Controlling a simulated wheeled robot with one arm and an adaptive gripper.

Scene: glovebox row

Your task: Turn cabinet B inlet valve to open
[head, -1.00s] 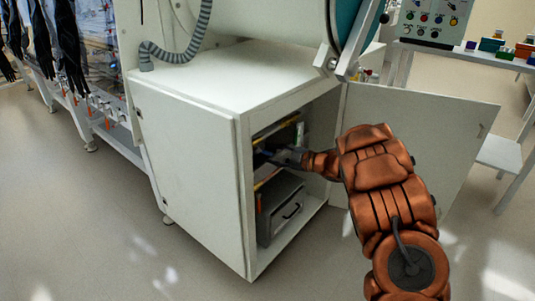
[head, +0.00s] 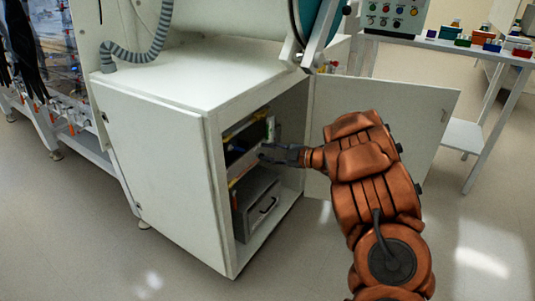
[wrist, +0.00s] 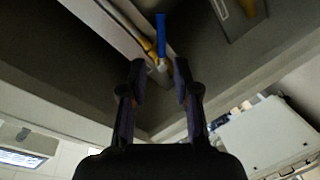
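A blue lever handle (wrist: 161,35) shows in the wrist view, on a fitting with yellow parts (wrist: 153,50) along a pale pipe. I take it to be the inlet valve; no label is readable. My gripper (wrist: 160,80) is open, with one dark finger on each side of the fitting in the picture and nothing seen between them. The blue lever lies beyond the fingertips; I cannot tell the exact gap. In the head view my gripper (head: 277,152) is at the open front of the white cabinet (head: 160,150). The valve cannot be made out there.
The cabinet door (head: 385,135) stands open to the right, behind my arm. A grey box with a handle (head: 258,203) sits low inside the cabinet. A grey ribbed hose (head: 140,57) rests on top. A table with coloured items (head: 450,45) stands at right.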

